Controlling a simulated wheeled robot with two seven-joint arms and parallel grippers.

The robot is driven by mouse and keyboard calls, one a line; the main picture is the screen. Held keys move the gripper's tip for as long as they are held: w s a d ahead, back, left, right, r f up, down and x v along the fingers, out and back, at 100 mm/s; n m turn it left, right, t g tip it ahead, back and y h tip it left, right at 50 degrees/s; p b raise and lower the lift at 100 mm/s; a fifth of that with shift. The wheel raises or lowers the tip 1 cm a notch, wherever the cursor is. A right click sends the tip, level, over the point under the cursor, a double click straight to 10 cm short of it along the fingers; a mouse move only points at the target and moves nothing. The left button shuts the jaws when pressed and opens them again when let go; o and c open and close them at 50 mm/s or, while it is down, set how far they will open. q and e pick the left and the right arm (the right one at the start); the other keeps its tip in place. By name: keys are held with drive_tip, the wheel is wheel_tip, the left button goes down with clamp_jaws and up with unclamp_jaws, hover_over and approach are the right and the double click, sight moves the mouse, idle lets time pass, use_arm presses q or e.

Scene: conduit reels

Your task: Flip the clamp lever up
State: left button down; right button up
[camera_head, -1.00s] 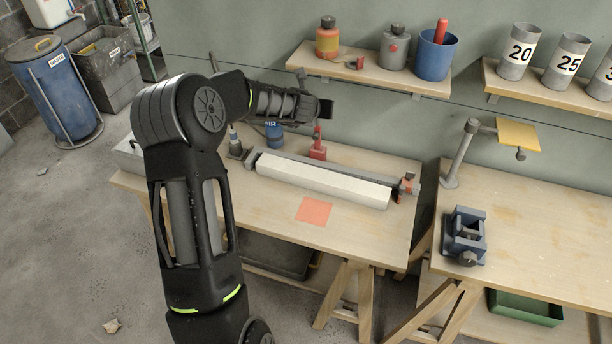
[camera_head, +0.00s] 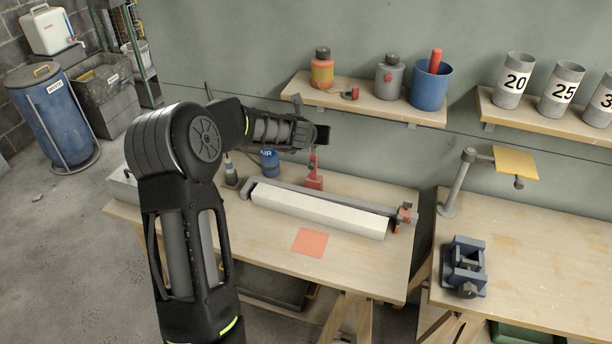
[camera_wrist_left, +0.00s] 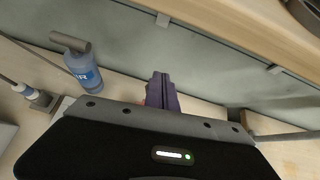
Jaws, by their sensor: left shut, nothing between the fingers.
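A red upright clamp (camera_head: 314,178) stands on the bench behind a long pale block (camera_head: 318,212). Its upper part reaches up close below my left gripper, and I cannot tell whether they touch or exactly how its lever lies. A second red fitting (camera_head: 405,214) sits at the block's right end. My left gripper (camera_head: 322,138) is shut and empty, pointing right above the clamp. In the left wrist view the dark fingers (camera_wrist_left: 162,90) are together, and a small red patch shows just left of them, mostly hidden. My right gripper is out of view.
A blue AIR bottle (camera_head: 269,160) stands left of the clamp. A wooden shelf (camera_head: 390,109) with containers hangs above and behind the gripper. An orange-red square (camera_head: 310,242) lies on the bench front. A blue vise (camera_head: 464,266) sits on the right bench.

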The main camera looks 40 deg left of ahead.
use_arm(q)
drive_tip(key=v, duration=0.7)
drive_tip(key=shift+f, duration=0.15)
idle(0.3)
